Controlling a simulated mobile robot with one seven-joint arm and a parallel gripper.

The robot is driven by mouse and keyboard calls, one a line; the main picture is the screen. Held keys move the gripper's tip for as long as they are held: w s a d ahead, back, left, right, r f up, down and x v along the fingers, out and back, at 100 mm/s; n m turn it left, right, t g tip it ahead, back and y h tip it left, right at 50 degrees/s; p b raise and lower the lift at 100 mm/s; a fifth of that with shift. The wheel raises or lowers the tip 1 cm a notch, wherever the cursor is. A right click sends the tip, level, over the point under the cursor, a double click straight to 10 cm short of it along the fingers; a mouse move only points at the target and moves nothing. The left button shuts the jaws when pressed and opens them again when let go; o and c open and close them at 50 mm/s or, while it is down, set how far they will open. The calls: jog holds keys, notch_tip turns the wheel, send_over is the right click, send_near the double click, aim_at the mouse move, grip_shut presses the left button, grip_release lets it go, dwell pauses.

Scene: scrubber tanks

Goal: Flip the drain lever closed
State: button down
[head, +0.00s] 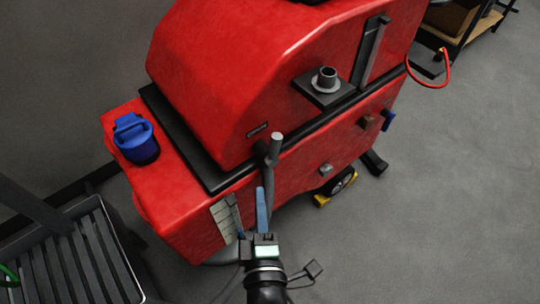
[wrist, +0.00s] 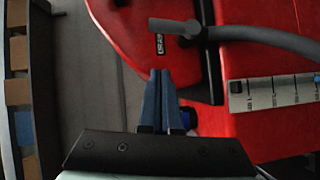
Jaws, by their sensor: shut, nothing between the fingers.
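The red scrubber tank (head: 290,60) stands in the middle of the head view. A small blue lever (head: 388,120) sticks out low on its right side and hangs downward; it looks like the drain lever, though I cannot tell for sure. My gripper (head: 262,192) is in front of the tank's near side, well to the left of that lever. Its blue fingers are together and empty, as the wrist view (wrist: 161,72) shows. A grey hose (head: 269,170) with a thick end runs beside the fingers; it crosses the top of the wrist view (wrist: 250,36). The blue lever is not visible there.
A blue cap (head: 134,136) sits on the tank's left ledge. A white level strip (head: 225,220) is on the near side. A black shelf (head: 315,90) with a grey fitting juts out. A slatted grey cart (head: 75,265) stands lower left. Floor at right (head: 460,200) is clear.

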send_near(277, 145)
jog(key=w+a+f, duration=0.1)
jog(key=w+a, duration=0.3)
jog(key=w, duration=0.1)
jog(key=shift+w+d+f+b, duration=0.2)
jog(key=shift+w+d+b, duration=0.7)
jog(key=shift+b, duration=0.2)
jog(key=shift+w+d+r+m+g+p, duration=0.2)
jog(key=shift+d+r+m+g+p, duration=0.1)
jog(key=shift+d+m+g, duration=0.15)
jog(key=shift+w+d+r+m+g+y, duration=0.25)
jog(key=shift+w+d+m+g, duration=0.25)
jog(key=shift+m, duration=0.25)
jog(key=w+d+f+m+g+y+b, duration=0.2)
jog(key=w+d+f+m+g+y, duration=0.1)
jog(key=d+f+m+g+y, duration=0.1)
jog(key=d+m+g, duration=0.1)
jog(key=m, duration=0.1)
jog(key=shift+w+m+g+y, duration=0.35)
jog(key=shift+m, duration=0.05)
jog(key=shift+d, duration=0.15)
